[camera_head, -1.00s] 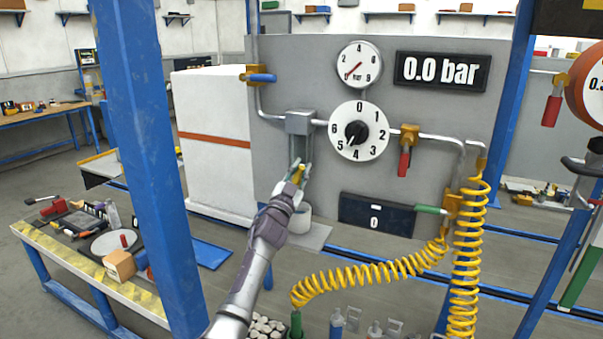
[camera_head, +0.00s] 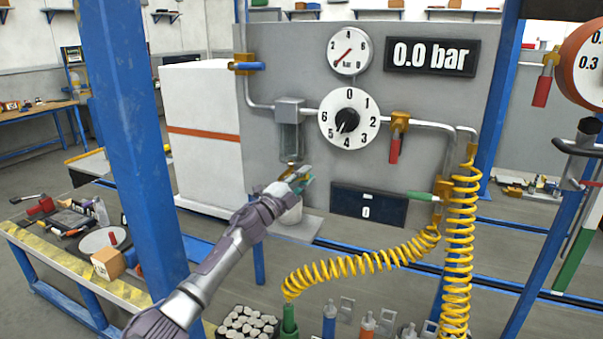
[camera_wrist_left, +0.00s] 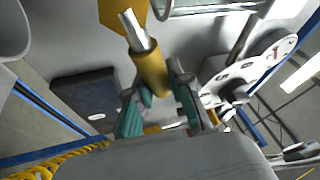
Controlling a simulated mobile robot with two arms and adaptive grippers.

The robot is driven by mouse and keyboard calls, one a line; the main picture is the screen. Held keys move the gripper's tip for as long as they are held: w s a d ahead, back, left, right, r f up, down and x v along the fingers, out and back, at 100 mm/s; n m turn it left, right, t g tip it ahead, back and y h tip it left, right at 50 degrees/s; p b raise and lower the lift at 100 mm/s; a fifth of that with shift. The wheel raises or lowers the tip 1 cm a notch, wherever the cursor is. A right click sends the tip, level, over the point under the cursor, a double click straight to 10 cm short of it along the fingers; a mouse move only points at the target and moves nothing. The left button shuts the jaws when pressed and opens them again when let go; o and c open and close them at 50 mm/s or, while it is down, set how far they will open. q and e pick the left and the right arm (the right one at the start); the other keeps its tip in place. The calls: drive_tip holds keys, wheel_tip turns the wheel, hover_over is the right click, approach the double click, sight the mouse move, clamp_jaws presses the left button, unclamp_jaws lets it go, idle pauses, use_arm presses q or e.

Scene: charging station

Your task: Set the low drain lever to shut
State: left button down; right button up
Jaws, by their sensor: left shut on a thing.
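The low drain lever shows in the left wrist view as a yellow handle (camera_wrist_left: 152,72) on a silver stem, joined to a yellow valve body (camera_wrist_left: 124,14). My left gripper (camera_wrist_left: 160,108) is shut on this handle, with a teal-padded finger on each side. In the head view my left gripper (camera_head: 302,179) is just below the clear bowl (camera_head: 291,140) under the grey box on the panel, its fingers pointing right. There the gripper largely hides the lever. My right gripper is not in view.
A white bucket (camera_head: 290,214) stands below the gripper. Yellow coiled hose (camera_head: 365,264) hangs at the lower right. A blue post (camera_head: 128,140) stands left of my arm.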

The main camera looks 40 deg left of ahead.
use_arm(q)
drive_tip(key=shift+d+f+m+g+h, duration=0.1)
drive_tip(key=shift+f+m+g+h, duration=0.35)
drive_tip(key=shift+m, duration=0.6)
drive_tip(key=shift+d+f+m+g+h, duration=0.1)
drive_tip(key=shift+f+m+g, duration=0.15)
drive_tip(key=shift+f+m, duration=0.6)
drive_tip(key=shift+r+m, duration=0.1)
drive_tip(key=shift+m, duration=0.2)
drive_tip(key=c, duration=1)
unclamp_jaws()
drive_tip(key=shift+c, duration=0.2)
drive_tip(key=v, duration=1.2)
drive_tip(key=shift+a, duration=0.1)
